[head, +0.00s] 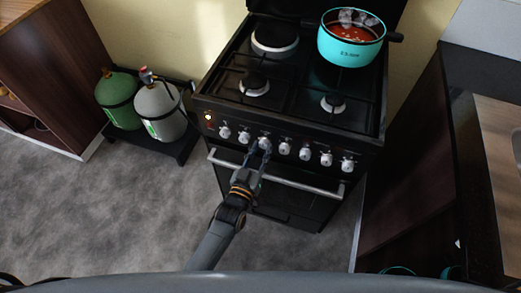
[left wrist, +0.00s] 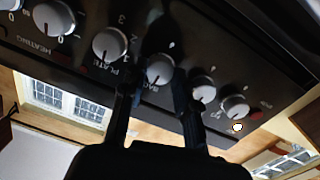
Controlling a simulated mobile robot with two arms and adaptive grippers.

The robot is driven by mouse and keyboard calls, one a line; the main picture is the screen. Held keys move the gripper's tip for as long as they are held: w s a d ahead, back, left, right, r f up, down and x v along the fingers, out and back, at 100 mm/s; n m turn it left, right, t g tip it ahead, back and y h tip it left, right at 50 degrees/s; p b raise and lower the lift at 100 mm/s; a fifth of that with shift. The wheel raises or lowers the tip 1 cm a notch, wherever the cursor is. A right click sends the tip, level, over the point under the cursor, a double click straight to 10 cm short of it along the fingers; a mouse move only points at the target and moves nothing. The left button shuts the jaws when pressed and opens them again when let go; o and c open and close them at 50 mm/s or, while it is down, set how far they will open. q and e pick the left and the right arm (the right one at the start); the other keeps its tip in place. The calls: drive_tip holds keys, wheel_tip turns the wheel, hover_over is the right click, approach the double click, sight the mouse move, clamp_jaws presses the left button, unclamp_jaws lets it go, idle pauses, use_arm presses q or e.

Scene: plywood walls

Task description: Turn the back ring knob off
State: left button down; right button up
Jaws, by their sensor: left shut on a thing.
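The black stove (head: 290,100) has a row of several white knobs along its front panel. My left gripper (head: 262,148) is at the third knob from the left in the head view. In the left wrist view its two dark fingers (left wrist: 158,100) stand on either side of one white knob (left wrist: 160,69), which is the one held. My right gripper is not in view.
A turquoise pot (head: 351,50) of red food steams on the back right burner. An orange light (head: 208,117) glows at the panel's left end. The oven handle (head: 275,175) runs below the knobs. Gas cylinders (head: 158,110) stand at left. Neighbouring knobs (left wrist: 203,89) are close to the fingers.

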use_arm(q)
drive_tip(key=shift+f, duration=0.1)
drive_tip(key=c, duration=1)
unclamp_jaws()
drive_tip(key=shift+s, duration=0.1)
drive_tip(key=v, duration=1.2)
